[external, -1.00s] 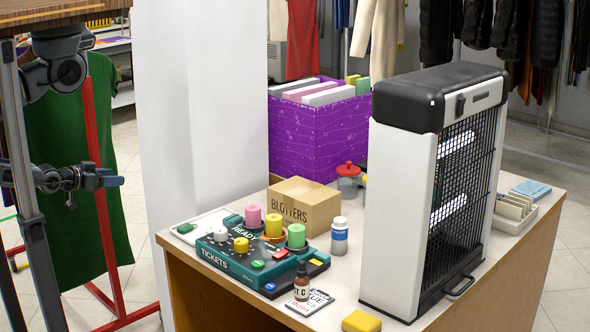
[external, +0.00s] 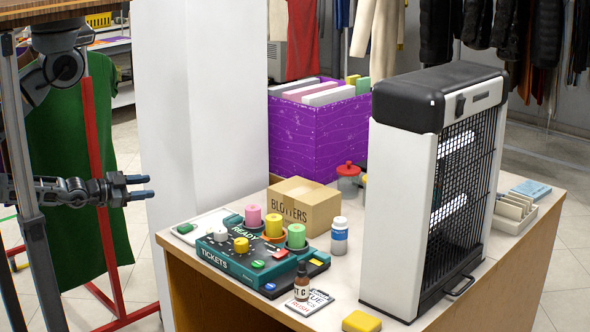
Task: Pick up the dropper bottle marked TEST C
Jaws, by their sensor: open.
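The dropper bottle (external: 302,284) is small and brown with a dark dropper top and a pale label; only "T C" shows on the label. It stands upright on a small printed card (external: 318,301) near the table's front edge. My gripper (external: 141,187) is at the left of the external view, beside the green cloth and clear of the table. It is well to the left of the bottle and higher in the picture. Its two fingers point right, are apart, and hold nothing.
A teal TICKETS box (external: 222,262) with several colored cylinders lies left of the bottle. Behind stand a white bottle (external: 339,238) and a BLOTTERS carton (external: 322,212). A tall white heater-like unit (external: 395,215) stands close on the right; a yellow block (external: 361,322) lies in front.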

